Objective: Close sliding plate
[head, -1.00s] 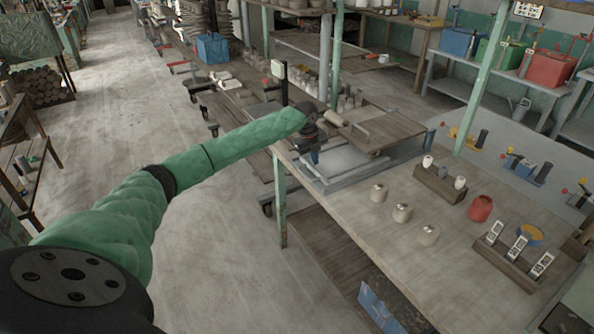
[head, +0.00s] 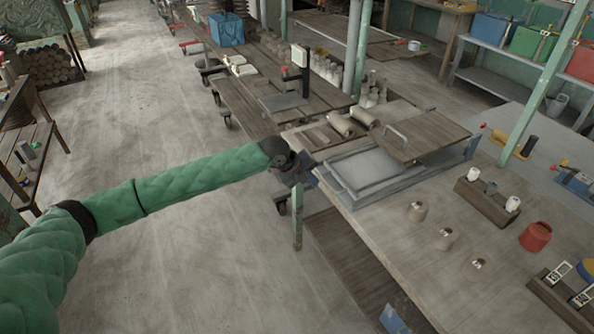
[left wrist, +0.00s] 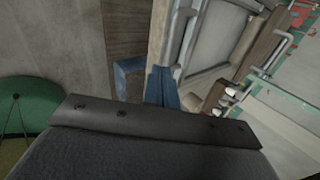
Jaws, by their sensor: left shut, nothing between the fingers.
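The sliding plate (head: 428,139) is a brown wooden board with a pale bar handle (head: 396,131). It lies over the far right part of a grey metal frame (head: 352,200) on the workbench. The near left part of the frame is uncovered and shows a pale, flat recess (head: 372,168). My left gripper (head: 306,176) is shut and empty, just left of the frame at the bench edge and apart from the plate. Its blue fingers (left wrist: 162,88) show in the left wrist view. Whether they touch the frame cannot be told. My right gripper is not in view.
Rollers (head: 341,124) lie behind the frame. Small clay pots (head: 446,238), a wooden block with small jars (head: 487,203) and a red pot (head: 535,236) stand to the right on the workbench (head: 400,262). A green post (head: 543,85) rises behind. Open floor lies left.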

